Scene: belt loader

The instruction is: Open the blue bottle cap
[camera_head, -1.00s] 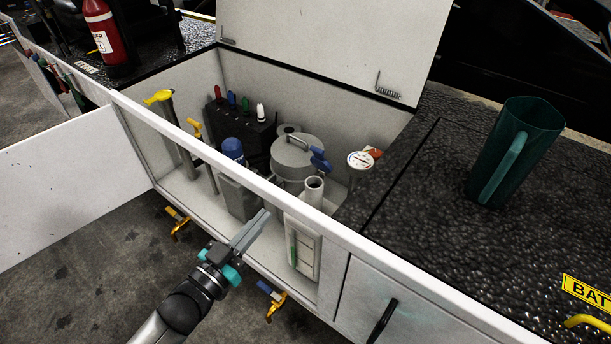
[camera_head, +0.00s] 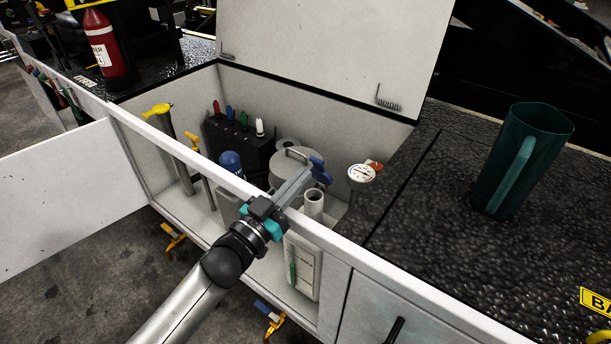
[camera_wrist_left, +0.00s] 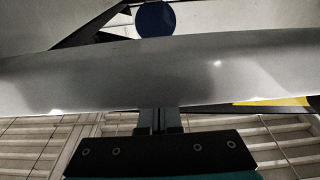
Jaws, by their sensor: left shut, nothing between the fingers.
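The blue bottle cap (camera_head: 230,160) sits on a grey bottle (camera_head: 228,200) inside the open compartment, partly behind the front rail. My left gripper (camera_head: 303,176) is shut and empty. It reaches over the front rail, to the right of the blue cap and apart from it in the head view. Its tips appear close to a blue valve handle (camera_head: 320,171); I cannot tell if they touch. In the left wrist view the shut fingers (camera_wrist_left: 158,118) point at a pale bar. A round blue thing (camera_wrist_left: 156,18) shows beyond that bar; I cannot tell if it is the cap.
The white front rail (camera_head: 365,248) runs under my left arm. A grey lidded tank (camera_head: 290,162), a white pipe (camera_head: 313,204), a gauge (camera_head: 361,173) and a black block with coloured levers (camera_head: 240,142) crowd the compartment. A green jug (camera_head: 520,160) stands on the right deck.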

